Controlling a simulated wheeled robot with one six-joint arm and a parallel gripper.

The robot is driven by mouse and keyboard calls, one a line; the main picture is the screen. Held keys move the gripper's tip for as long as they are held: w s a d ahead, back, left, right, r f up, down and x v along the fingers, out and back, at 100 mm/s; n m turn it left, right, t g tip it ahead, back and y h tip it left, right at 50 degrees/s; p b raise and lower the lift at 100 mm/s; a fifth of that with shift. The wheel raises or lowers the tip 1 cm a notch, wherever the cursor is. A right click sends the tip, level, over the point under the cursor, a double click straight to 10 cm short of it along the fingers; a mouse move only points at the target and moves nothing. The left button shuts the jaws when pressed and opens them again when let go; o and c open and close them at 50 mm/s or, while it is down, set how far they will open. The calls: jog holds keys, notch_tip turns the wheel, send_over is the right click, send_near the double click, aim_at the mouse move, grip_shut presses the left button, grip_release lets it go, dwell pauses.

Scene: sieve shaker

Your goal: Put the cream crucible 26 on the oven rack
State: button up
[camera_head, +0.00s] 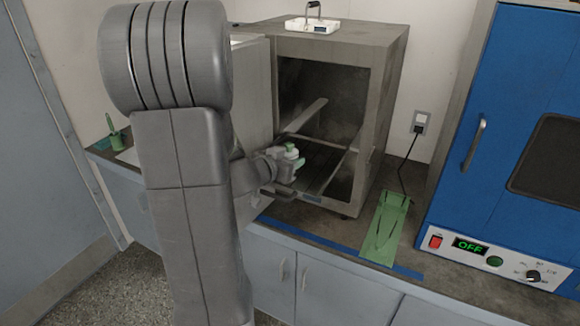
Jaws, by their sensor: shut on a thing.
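My gripper (291,163) is at the open front of the grey oven (370,105). It is shut on a small pale thing, which looks like the cream crucible 26 (291,153); its number is too small to read. Greenish parts show around it. The crucible looks upright and is held at the mouth of the oven. The oven rack (327,163) shows as thin bars low inside the dark chamber. My arm hides part of the open door and the left of the oven.
The oven door (252,90) stands open at the left, close to my arm. A green tray (386,228) lies on the counter at the right. A blue cabinet (480,215) with an OFF display stands further right. A white tray (312,26) sits on the oven. A green pot (116,139) stands far left.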

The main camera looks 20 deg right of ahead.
jog(key=shift+w+f, duration=0.1)
jog(key=shift+f, duration=0.55)
jog(key=shift+r, duration=0.1)
jog(key=o, duration=0.8)
jog(key=shift+f, duration=0.25)
jog(key=o, duration=0.5)
jog(key=shift+c, duration=0.2)
jog(key=shift+r, duration=0.15)
